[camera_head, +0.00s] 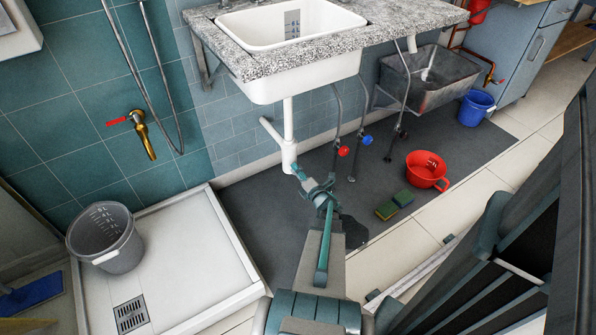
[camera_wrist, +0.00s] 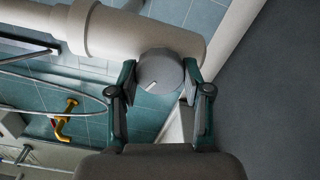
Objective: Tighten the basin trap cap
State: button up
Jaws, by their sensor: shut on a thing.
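The white basin (camera_head: 292,60) is set in a speckled stone counter. Its white trap pipe (camera_head: 288,130) hangs below it. In the wrist view the trap body (camera_wrist: 115,30) is a pale pipe across the top. The round grey trap cap (camera_wrist: 160,72), with a light line on its face, sits at the trap's lower side. My gripper (camera_wrist: 160,80) has one finger on each side of the cap and is shut on it. In the head view my gripper (camera_head: 302,175) is just under the trap, and the cap is hidden there.
Supply hoses with a red valve handle (camera_head: 343,151) and a blue valve handle (camera_head: 367,140) hang right of the trap. A red bowl (camera_head: 424,175) and sponges (camera_head: 393,205) lie on the dark mat. A grey bucket (camera_head: 106,238) stands in the shower tray at left.

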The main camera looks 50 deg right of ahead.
jog(key=m+p, duration=0.6)
jog(key=m, duration=0.6)
jog(key=shift+r+p, duration=0.15)
jog(key=shift+p, duration=0.15)
dwell(0.3)
jog(key=o, duration=1.1)
jog(key=shift+o, duration=0.2)
jog(key=v, duration=1.2)
